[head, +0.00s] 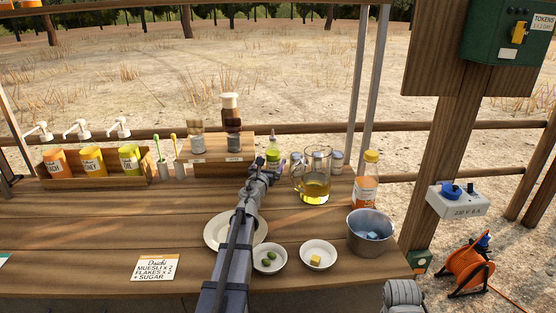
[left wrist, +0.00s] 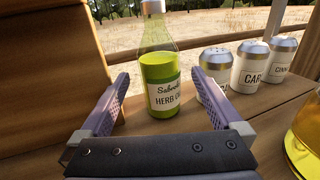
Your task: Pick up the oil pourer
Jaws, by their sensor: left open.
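The oil pourer is a clear bottle of green oil with a label reading "HERB" (left wrist: 160,75), upright on the wooden counter. In the head view the oil pourer (head: 272,150) stands at the back of the counter, partly hidden by my left gripper (head: 265,168). In the left wrist view my left gripper (left wrist: 162,100) is open, with one finger on each side of the bottle's lower part. The bottle is just beyond or between the fingertips; I cannot tell which. No contact shows.
Shakers (left wrist: 251,66) and a glass jug (head: 316,180) of yellow liquid stand close right of the bottle. A wooden box (head: 215,168) is close left. A plate (head: 215,233), two small bowls (head: 318,268), a metal pot (head: 370,245) and an orange-labelled bottle (head: 367,180) also occupy the counter.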

